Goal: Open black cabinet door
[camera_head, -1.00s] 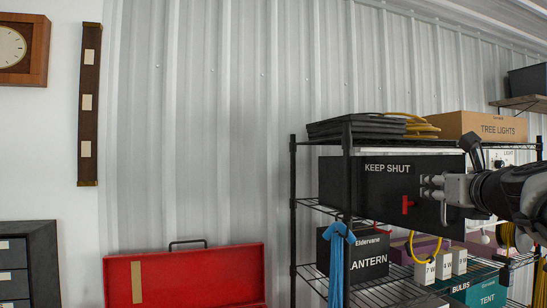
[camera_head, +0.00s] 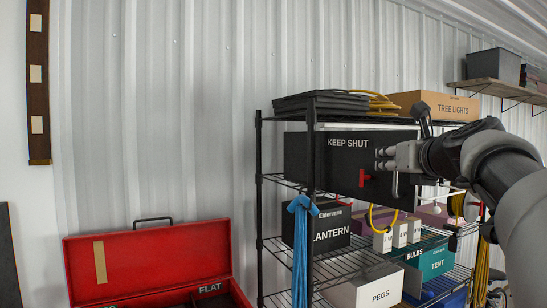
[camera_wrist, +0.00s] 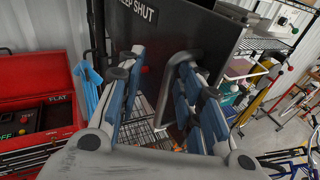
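The black cabinet (camera_head: 325,170) with a "KEEP SHUT" label sits on the upper part of a black wire rack. Its front has a red latch-like piece (camera_head: 364,178) and a grey bar handle (camera_head: 395,186) toward the right. My gripper (camera_head: 384,159) reaches in from the right in front of the handle. In the wrist view, the blue-padded fingers of my gripper (camera_wrist: 160,95) are apart, with the handle (camera_wrist: 169,92) between them, nearer the right finger. The front of the cabinet (camera_wrist: 190,40) fills the upper middle there. I cannot tell whether its door is ajar.
The wire rack (camera_head: 259,200) also holds a lantern box (camera_head: 330,235), a tree lights box (camera_head: 430,105) and several other boxes. Blue straps (camera_head: 300,250) hang at its left post. An open red toolbox (camera_head: 150,262) stands at lower left.

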